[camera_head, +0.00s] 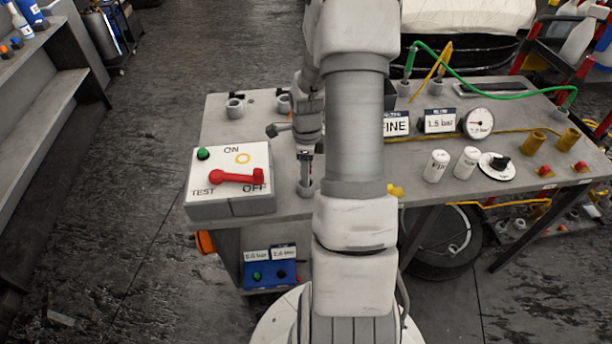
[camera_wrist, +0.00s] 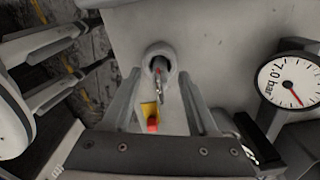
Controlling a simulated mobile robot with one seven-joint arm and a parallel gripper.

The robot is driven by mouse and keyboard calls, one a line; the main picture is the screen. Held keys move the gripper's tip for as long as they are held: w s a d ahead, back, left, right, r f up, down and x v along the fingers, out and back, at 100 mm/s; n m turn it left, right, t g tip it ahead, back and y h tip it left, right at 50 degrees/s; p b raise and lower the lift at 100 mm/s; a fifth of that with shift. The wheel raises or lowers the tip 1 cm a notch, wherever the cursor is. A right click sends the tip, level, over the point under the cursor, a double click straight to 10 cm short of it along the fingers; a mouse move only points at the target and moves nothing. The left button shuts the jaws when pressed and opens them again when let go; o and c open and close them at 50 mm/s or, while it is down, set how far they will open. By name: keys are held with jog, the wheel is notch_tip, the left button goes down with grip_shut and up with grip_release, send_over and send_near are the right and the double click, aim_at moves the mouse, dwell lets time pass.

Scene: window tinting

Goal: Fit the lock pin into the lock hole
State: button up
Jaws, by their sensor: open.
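My gripper (camera_head: 305,155) points down at the front edge of the workbench, just right of the switch box. In the wrist view its two fingers (camera_wrist: 160,92) are apart, one on each side of a thin metallic pin (camera_wrist: 159,70), which looks like the lock pin. The pin stands in a round grey holder (camera_wrist: 149,54), also seen below my gripper in the head view (camera_head: 305,188). A yellow and red piece (camera_wrist: 151,117) shows between the fingers.
Two white canisters (camera_head: 437,166), a gauge (camera_head: 478,122) and a green hose (camera_head: 500,88) are to the right.

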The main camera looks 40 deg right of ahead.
jog(key=shift+f, duration=0.35)
grip_shut()
jog(key=shift+r, duration=0.1)
dwell(0.3)
